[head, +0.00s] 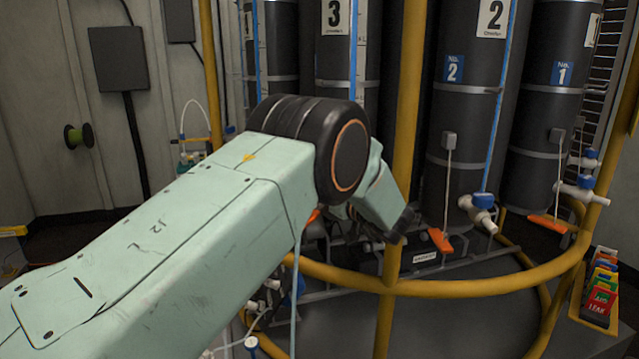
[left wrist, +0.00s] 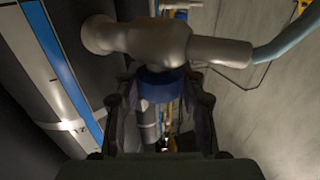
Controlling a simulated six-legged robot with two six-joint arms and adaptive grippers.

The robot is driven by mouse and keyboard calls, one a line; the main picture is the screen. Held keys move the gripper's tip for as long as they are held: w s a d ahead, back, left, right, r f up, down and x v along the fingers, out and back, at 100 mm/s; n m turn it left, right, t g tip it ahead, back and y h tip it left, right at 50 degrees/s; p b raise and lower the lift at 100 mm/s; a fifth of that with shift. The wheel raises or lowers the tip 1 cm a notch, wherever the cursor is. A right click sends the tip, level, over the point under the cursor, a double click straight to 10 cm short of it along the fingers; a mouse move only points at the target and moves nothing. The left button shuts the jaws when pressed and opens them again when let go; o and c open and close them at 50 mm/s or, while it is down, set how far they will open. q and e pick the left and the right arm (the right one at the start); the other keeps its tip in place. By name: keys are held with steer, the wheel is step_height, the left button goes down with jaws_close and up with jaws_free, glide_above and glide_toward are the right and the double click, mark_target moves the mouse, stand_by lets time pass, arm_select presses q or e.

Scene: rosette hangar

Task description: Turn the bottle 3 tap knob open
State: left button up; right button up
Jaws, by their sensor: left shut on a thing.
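Bottle 3 (head: 336,50) is a tall black cylinder with a white "3" label, standing in the rack at the back. Its lower part and tap are hidden behind my left arm in the head view. In the left wrist view, a grey metal tap (left wrist: 150,40) with a blue knob (left wrist: 160,85) lies right in front of the camera, beside a black cylinder with a blue strip. My left gripper (left wrist: 162,88) has its fingers on both sides of the blue knob and is shut on it. My right gripper is not in view.
A yellow rail (head: 480,287) and upright yellow posts (head: 408,110) stand in front of the bottles, close to my left arm. Bottle 2 (head: 475,110) with its own blue-handled tap (head: 480,207) is to the right. Colored tags (head: 600,290) sit at the far right.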

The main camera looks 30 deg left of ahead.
arm_select(q)
steer(key=shift+r, duration=0.2)
steer(key=o, duration=1.2)
steer(key=shift+f, duration=0.1)
steer(key=v, duration=1.2)
